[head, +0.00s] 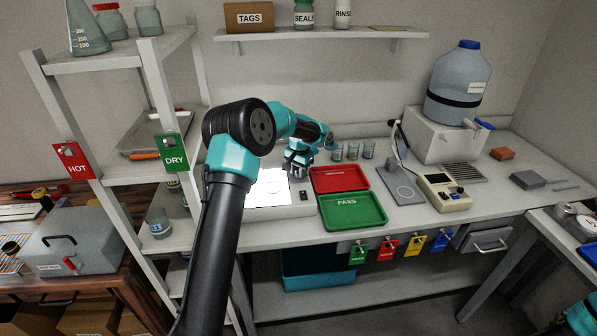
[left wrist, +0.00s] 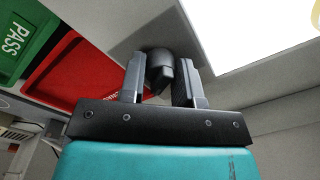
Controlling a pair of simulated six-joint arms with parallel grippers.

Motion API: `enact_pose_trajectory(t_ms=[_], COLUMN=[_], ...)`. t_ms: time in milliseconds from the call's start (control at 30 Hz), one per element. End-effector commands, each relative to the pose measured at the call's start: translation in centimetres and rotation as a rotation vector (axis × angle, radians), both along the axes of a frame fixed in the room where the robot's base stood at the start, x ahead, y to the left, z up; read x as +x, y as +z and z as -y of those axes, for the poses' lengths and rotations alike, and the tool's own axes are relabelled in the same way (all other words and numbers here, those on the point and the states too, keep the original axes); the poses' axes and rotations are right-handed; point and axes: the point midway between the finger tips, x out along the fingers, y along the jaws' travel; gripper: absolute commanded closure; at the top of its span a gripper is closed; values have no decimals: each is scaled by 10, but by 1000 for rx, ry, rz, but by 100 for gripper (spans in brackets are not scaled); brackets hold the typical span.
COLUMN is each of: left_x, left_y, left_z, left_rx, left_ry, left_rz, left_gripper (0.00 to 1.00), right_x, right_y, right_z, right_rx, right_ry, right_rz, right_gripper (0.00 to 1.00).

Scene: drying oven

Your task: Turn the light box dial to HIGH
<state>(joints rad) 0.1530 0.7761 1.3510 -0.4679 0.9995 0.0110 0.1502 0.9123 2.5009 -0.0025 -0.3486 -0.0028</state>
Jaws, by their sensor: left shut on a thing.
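The light box (head: 252,212) stands on the bench with its white panel lit; its bright panel also shows in the left wrist view (left wrist: 255,30). My left gripper (head: 298,172) is over the back right part of the box. In the left wrist view my left gripper (left wrist: 163,75) is shut on a dark round knob, the dial (left wrist: 160,62), with one finger on each side of it. The dial's markings and the setting it points to cannot be read. My right gripper is out of view.
A red tray (head: 340,170) and a green PASS tray (head: 327,218) lie just right of the light box. Small glass beakers (head: 352,152) stand behind the red tray. A shelf rack (head: 100,61) is on the left. A small dark item (head: 304,196) is beside the lit panel.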

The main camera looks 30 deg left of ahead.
Motion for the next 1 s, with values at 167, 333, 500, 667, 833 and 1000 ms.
enact_pose_trajectory(t_ms=[167,333,500,667,833,1000], left_x=[0,0,-1,-1,-1,-1], left_y=[0,0,0,0,0,0], left_z=[0,0,0,0,0,0], left_rx=[0,0,0,0,-1,-1], left_ry=[-166,-317,-437,-513,-553,-563], left_rz=[0,0,0,0,-1,0], left_gripper=[93,93,93,93,93,93], right_x=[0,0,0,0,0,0], right_y=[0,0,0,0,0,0], right_z=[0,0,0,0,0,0], right_rx=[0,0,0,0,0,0], right_ry=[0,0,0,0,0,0], right_rz=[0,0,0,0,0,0], right_gripper=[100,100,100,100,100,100])
